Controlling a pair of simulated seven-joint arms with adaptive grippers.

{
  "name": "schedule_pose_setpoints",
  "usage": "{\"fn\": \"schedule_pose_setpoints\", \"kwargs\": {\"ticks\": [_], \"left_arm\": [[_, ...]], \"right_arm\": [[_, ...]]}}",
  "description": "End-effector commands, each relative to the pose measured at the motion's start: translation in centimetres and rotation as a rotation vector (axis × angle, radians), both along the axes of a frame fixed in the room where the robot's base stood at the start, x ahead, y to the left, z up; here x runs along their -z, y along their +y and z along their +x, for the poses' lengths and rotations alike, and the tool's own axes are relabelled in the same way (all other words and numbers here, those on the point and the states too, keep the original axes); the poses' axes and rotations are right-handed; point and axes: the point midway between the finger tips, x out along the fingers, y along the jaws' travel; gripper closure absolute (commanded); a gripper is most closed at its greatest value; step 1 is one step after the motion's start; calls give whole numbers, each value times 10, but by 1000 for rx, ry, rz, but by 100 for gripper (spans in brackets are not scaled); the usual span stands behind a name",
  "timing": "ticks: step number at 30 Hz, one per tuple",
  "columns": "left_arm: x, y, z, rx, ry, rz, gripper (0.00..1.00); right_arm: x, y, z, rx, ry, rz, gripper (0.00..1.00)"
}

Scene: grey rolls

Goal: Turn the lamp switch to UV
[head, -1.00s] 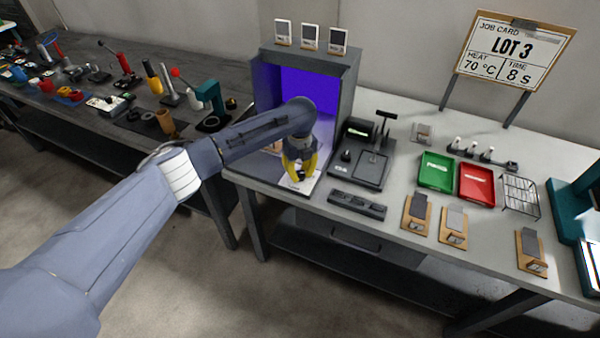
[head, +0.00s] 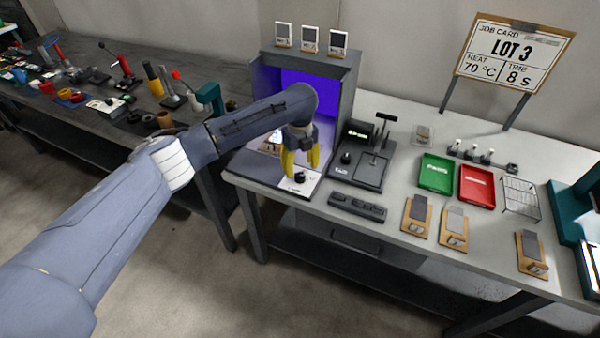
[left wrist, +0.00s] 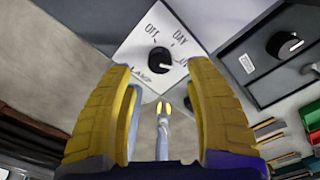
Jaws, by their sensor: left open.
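The lamp switch is a black round knob (head: 300,177) on a white plate (head: 312,187) at the front of the light booth. In the left wrist view the knob (left wrist: 160,60) has a small white mark on its lower right side. The plate there reads LAMP, with DAY legible and the other labels partly unclear. My left gripper (head: 301,171) has yellow fingers and points down over the knob. It is open and empty, with the fingers apart on either side of the knob's line and just above it. My right gripper is not in view.
The light booth (head: 347,95) glows violet inside. A dark device with a knob (head: 362,165) stands close to the right of the plate. A green tray (head: 436,174) and a red tray (head: 477,186) lie farther right. A dark bar (head: 357,206) lies along the table front.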

Motion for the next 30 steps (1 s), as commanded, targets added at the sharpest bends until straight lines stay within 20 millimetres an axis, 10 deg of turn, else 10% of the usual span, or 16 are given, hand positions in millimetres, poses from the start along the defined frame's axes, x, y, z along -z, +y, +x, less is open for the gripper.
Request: {"fn": "schedule_pose_setpoints", "kwargs": {"ticks": [12, 30], "left_arm": [[-62, 1, 1, 0, -1, 2, 46], [-75, 1, 0, 0, 0, 1, 46]], "right_arm": [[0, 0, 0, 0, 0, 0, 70], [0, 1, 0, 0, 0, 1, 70]]}}
